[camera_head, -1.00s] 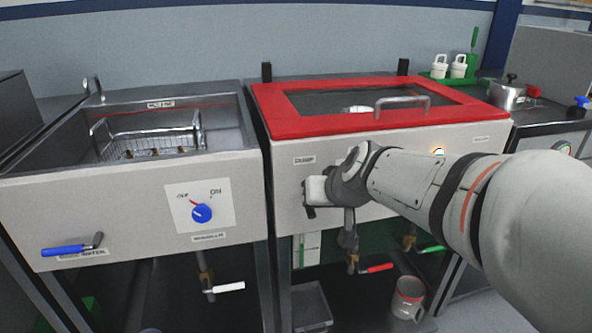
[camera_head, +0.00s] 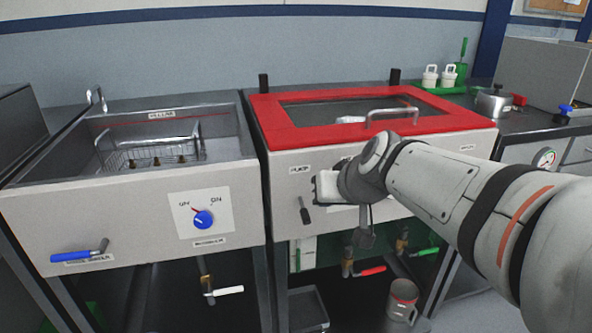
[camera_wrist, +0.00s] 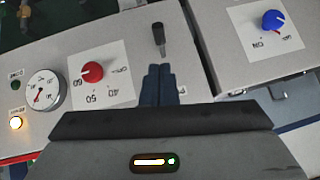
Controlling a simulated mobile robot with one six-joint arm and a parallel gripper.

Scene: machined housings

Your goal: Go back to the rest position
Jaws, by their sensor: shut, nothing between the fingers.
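My gripper (camera_wrist: 158,84) shows in the wrist view with its two dark fingers together and nothing between them. The fingertips are near a black lever (camera_wrist: 159,38) on the white front panel and appear apart from it. In the head view my arm reaches in from the right, and the gripper body hides part of the panel under the red-framed lid (camera_head: 280,125). The same lever (camera_head: 305,210) hangs just left of and below the gripper there. The fingers themselves are hidden in the head view.
A red knob (camera_wrist: 92,71), a gauge (camera_wrist: 45,90) and a lit lamp (camera_wrist: 15,123) are on the panel. To the left, a basin holds a wire basket (camera_head: 150,150); its front has a blue knob (camera_head: 203,220). A mug (camera_head: 402,300) stands below. A pot (camera_head: 494,104) is at right.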

